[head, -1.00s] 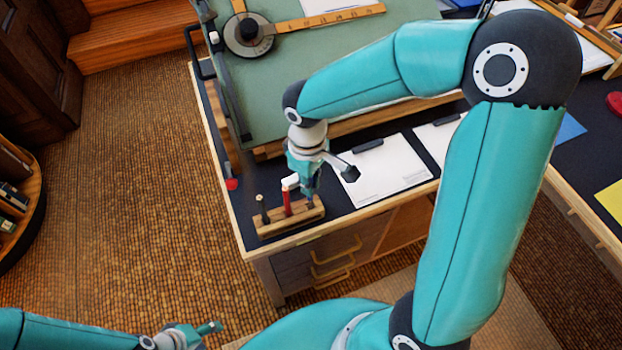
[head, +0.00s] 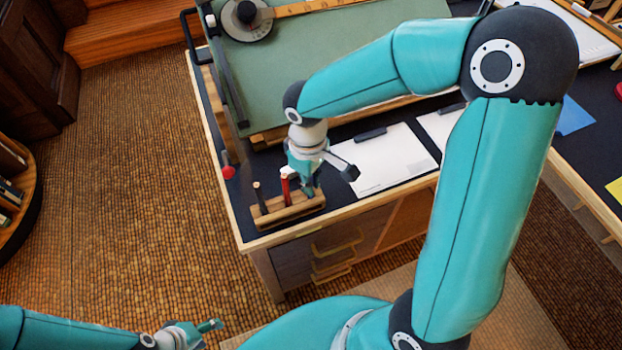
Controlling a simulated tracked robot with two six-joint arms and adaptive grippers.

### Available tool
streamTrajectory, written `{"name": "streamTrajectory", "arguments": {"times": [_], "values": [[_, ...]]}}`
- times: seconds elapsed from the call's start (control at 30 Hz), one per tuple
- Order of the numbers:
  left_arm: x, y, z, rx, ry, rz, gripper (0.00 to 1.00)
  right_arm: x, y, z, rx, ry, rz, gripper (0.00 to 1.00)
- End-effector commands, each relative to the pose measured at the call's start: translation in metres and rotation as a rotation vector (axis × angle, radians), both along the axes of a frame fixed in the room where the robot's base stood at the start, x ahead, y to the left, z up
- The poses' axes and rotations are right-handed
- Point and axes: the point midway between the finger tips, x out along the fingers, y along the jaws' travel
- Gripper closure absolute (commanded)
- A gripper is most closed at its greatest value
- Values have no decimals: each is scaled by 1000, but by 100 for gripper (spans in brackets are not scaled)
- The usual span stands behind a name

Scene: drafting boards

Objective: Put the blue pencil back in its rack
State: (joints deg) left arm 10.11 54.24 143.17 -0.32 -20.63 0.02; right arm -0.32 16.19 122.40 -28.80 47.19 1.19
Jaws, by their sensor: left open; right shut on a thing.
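The wooden pencil rack (head: 270,220) stands on the near left corner of the dark desk. A red pencil (head: 286,190) stands upright in its middle, and a dark pencil (head: 259,194) stands at its left end. My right gripper (head: 307,186) is low over the rack's right end, pointing down, and is shut on a slim thing. This appears to be the blue pencil, but the fingers hide nearly all of it. I cannot tell whether its tip is inside a hole. My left gripper (head: 209,328) is open and empty at the bottom left, over the floor, away from the desk.
A clipboard with white paper (head: 388,165) lies right of the rack. A green drafting board (head: 290,75) rises behind. A small red-topped object (head: 228,172) sits at the desk's left edge. The floor at left is clear.

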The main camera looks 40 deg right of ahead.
Motion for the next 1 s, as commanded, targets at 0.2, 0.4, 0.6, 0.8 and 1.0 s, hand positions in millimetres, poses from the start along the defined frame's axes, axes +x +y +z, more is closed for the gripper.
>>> {"name": "streamTrajectory", "arguments": {"times": [0.2, 0.4, 0.6, 0.8, 1.0], "values": [[0, 0, 0, 0, 0, 0, 44, 0, 0, 0, 0, 0, -1, 100], [0, 0, -1, 0, 0, 0, 44, 0, 0, -1, 0, 0, -1, 100], [0, 0, -4, 0, 0, 0, 44, 0, 0, -4, 0, 0, -1, 100], [0, 0, -6, 0, 0, 0, 44, 0, 0, -6, 0, 0, -1, 84], [0, 0, -5, 0, 0, 0, 44, 0, -1, -6, 0, 0, -1, 58]]}}
